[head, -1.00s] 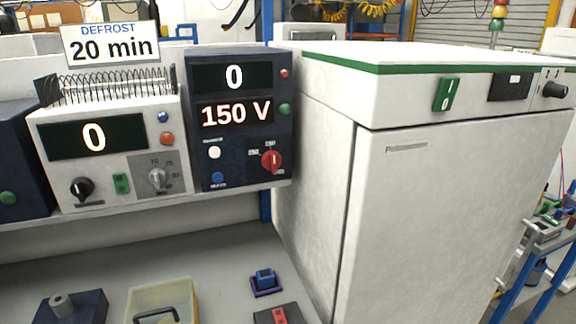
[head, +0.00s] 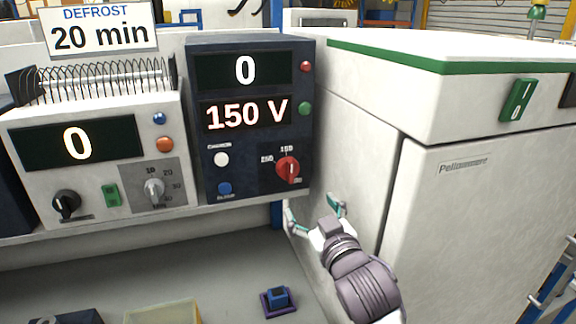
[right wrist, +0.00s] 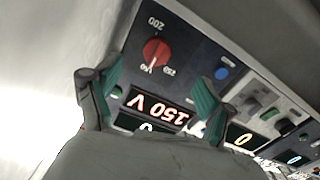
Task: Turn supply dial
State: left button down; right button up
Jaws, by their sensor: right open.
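The red dial (head: 288,168) sits at the lower right of the dark blue unit (head: 240,185), with numbers printed around it. The unit's displays read 0 and 150 V. In the right wrist view the red dial (right wrist: 155,52) appears upside down, with a white mark on it. My right gripper (head: 313,208) is open and empty, just below and right of the dial, in front of the white cabinet's side. In the right wrist view its two green-padded fingers (right wrist: 155,92) are spread, apart from the dial. My left gripper is not in view.
A white unit (head: 95,185) with a grey knob (head: 153,190) and a display reading 0 stands to the left. A large white cabinet (head: 470,210) stands close on the right. A small blue block (head: 278,296) lies on the bench (head: 210,275) below.

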aim_at(292, 176)
jog(key=p+x, duration=0.1)
jog(key=x, duration=0.2)
jog(key=r+p+x, duration=0.1)
jog(key=x, duration=0.2)
jog(key=shift+w+a+r, duration=0.2)
jog(key=shift+w+r, duration=0.05)
jog(key=shift+w, duration=0.1)
jog(key=p+x, duration=0.1)
jog(key=x, duration=0.4)
jog(key=shift+w+f, duration=0.1)
jog(key=shift+w, duration=0.2)
jog(key=shift+w+a, duration=0.15)
jog(key=shift+w, duration=0.05)
jog(key=shift+w+f, duration=0.1)
jog(key=shift+c, duration=0.3)
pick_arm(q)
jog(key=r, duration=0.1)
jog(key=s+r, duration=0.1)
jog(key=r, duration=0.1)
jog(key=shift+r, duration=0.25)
pick_arm(e)
jog(key=c, duration=1.1)
